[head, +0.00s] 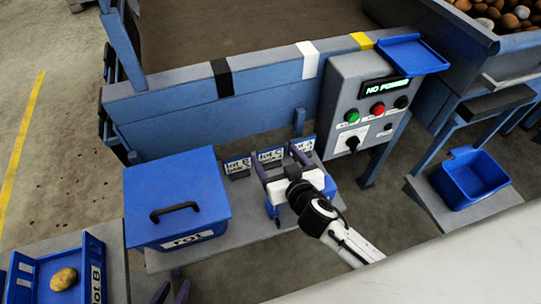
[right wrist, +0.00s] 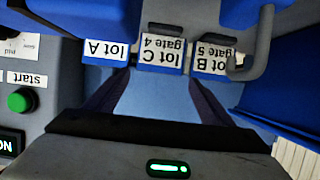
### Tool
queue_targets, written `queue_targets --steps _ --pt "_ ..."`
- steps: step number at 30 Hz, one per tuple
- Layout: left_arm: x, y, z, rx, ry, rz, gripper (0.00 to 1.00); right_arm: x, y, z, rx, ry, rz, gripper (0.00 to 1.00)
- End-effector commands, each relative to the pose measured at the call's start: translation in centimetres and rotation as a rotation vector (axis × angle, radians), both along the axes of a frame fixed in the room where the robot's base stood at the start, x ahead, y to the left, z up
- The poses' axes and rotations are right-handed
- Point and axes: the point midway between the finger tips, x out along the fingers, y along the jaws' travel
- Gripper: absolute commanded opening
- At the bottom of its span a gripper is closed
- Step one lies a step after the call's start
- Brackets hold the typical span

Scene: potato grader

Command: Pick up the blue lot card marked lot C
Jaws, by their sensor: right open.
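The blue lot C card (head: 270,155) stands in the middle of a row of three cards on the grey shelf. In the right wrist view the lot C card (right wrist: 162,52) appears upside down, with "gate 4" on it. The lot A card (right wrist: 106,51) and lot B card (right wrist: 212,57) flank it. My right gripper (head: 277,160) is open in front of the row. In the right wrist view its dark fingers (right wrist: 160,90) are apart, with lot C lined up between them, just beyond the tips. My left gripper (head: 172,292) shows only its fingertips, apart, at the bottom edge.
A lidded blue rot box (head: 150,205) with a black handle stands left of the cards. A control panel (head: 372,75) with buttons rises at right. A blue tray with a potato (head: 64,279) sits at lower left. A blue bin (head: 470,178) is far right.

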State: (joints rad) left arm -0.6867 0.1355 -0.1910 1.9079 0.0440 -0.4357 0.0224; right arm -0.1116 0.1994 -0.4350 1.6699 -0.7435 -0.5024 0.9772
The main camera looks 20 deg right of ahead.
Motion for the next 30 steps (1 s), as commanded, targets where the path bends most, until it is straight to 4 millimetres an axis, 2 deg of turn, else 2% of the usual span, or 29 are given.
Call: queue_targets --steps 6,15,16,21,24,30 --pt "-0.1 0.0 -0.2 0.001 0.003 0.0 0.31 2.8 -0.1 -1.3 -0.001 -0.001 0.0 0.76" --pt "-0.1 0.0 -0.2 0.001 0.003 0.0 0.31 3.2 -0.1 -1.6 0.0 0.0 -0.001 0.76" --pt "-0.1 0.0 -0.2 0.001 0.003 0.0 0.31 3.2 -0.1 -1.6 0.0 0.0 -0.001 0.74" --pt "-0.1 0.0 -0.1 0.0 0.002 0.0 0.31 3.2 -0.1 -1.5 0.0 0.0 -0.001 0.45" --pt "-0.1 0.0 -0.1 0.0 0.002 0.0 0.31 3.2 -0.1 -1.5 0.0 -0.001 0.0 0.32" --pt "0.0 0.0 0.0 0.0 0.001 0.0 0.31 3.2 -0.1 -1.4 0.0 -0.001 0.0 0.32"
